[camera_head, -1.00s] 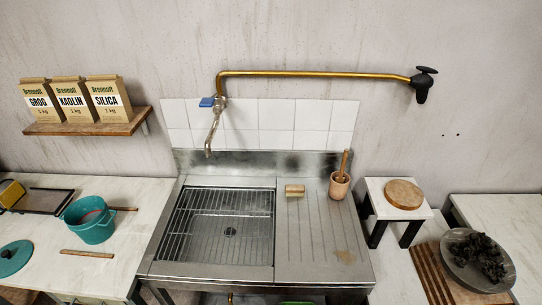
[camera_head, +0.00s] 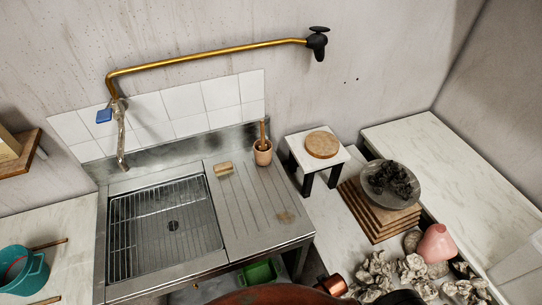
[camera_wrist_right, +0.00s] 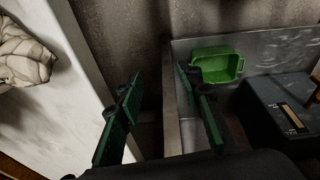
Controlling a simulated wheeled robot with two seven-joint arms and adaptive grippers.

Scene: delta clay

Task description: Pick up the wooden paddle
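I cannot pick out a sure wooden paddle. In the head view a thin wooden stick (camera_head: 48,243) shows beside the teal pot (camera_head: 22,271) on the left counter, and another wooden piece (camera_head: 45,300) is cut by the bottom edge. A wooden handle (camera_head: 263,132) stands in a clay-coloured cup (camera_head: 262,153) on the sink's drainboard. My right gripper (camera_wrist_right: 160,105) shows in the right wrist view with its green-padded fingers wide apart and nothing between them. My left gripper is out of view.
The sink (camera_head: 165,228) stands between the left counter and a small white stand (camera_head: 296,145) with a round wooden disc (camera_head: 322,144). A dark bowl (camera_head: 404,198) of clay lumps sits on wooden boards (camera_head: 362,216). A green bin (camera_wrist_right: 216,66) is low down.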

